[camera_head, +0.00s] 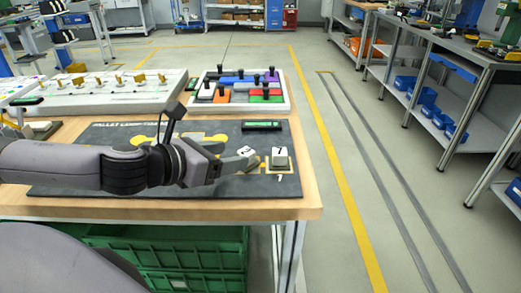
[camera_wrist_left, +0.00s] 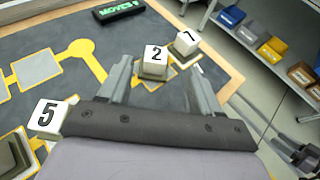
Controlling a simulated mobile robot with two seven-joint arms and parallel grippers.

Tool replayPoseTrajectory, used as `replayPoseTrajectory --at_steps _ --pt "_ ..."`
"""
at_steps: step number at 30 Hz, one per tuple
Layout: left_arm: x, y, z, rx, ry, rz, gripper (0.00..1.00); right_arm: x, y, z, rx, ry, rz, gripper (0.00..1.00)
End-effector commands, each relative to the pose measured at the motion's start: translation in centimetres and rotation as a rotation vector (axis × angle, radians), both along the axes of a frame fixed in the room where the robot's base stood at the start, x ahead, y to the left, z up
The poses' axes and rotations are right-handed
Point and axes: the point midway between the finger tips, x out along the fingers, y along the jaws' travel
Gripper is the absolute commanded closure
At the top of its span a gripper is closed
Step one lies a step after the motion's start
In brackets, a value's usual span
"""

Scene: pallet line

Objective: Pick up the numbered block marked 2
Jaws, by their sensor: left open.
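The white block marked 2 (camera_head: 247,151) stands on the dark mat (camera_head: 110,185) near its right end. It also shows in the left wrist view (camera_wrist_left: 153,58), on a small grey base. My left gripper (camera_head: 238,163) reaches in from the left, low over the mat. In the left wrist view its two fingers (camera_wrist_left: 158,72) are spread, with the block 2 appearing between and just beyond their tips. Contact cannot be told. The gripper looks empty. My right gripper is not in view.
A block that looks marked 1 (camera_head: 280,158) stands close to the right of block 2. A block marked 5 (camera_wrist_left: 47,117) is at the left in the wrist view. A green display (camera_head: 262,126) lies behind, and a puzzle tray (camera_head: 283,108) stands farther back.

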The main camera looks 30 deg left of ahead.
Motion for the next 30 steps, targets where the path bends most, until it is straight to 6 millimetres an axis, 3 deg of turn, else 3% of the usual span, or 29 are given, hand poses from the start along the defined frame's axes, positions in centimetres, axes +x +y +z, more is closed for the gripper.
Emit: replayPoseTrajectory --at_steps 17,30 --pt "2.0 -0.4 -0.9 -0.003 0.001 0.002 0.36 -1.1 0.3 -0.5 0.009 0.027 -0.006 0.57" --pt "5.8 -0.9 -2.8 -0.005 -0.001 0.002 0.36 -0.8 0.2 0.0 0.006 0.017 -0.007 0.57"
